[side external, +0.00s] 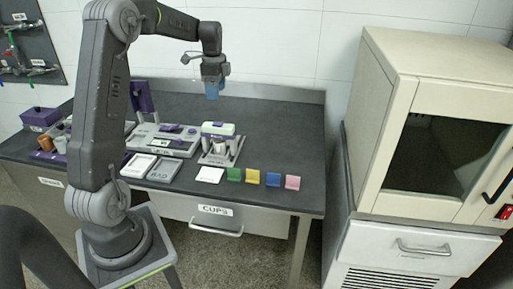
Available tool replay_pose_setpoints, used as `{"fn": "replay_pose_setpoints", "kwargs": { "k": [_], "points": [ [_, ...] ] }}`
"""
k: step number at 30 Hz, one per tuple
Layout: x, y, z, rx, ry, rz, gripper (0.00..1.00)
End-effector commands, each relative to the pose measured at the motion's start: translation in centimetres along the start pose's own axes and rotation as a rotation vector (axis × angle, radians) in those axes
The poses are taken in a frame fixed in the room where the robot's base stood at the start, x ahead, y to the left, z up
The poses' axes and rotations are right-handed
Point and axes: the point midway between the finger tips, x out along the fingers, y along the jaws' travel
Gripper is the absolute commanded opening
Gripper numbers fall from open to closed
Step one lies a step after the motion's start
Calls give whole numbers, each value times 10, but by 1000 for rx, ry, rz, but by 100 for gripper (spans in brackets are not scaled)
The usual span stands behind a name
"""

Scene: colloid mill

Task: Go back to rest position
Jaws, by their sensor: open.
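My gripper (212,92) hangs from the end of my arm, pointing down, above the back part of the dark lab bench (285,125). Its blue fingertips are open, with nothing visible between them. It is well above the bench top and apart from the white and purple device (218,130) standing below it. My arm rises from its base at the left front and bends over toward the right. The exact gap between the fingers is too small to make out.
Flat trays (163,170) and a purple box (40,117) lie left. A beige cabinet (385,125) stands right. The bench's back right is clear.

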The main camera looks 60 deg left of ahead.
Motion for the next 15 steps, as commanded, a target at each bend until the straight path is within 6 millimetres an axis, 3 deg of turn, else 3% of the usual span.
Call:
{"fn": "replay_pose_setpoints", "kwargs": {
  "k": [5, 9, 15],
  "points": [
    [-40, 57, -50, -107, 24, -82, 66],
    [-67, 124, -85, -236, 78, -151, 66],
    [-83, 223, -109, -422, 199, -215, 66]
  ]
}}
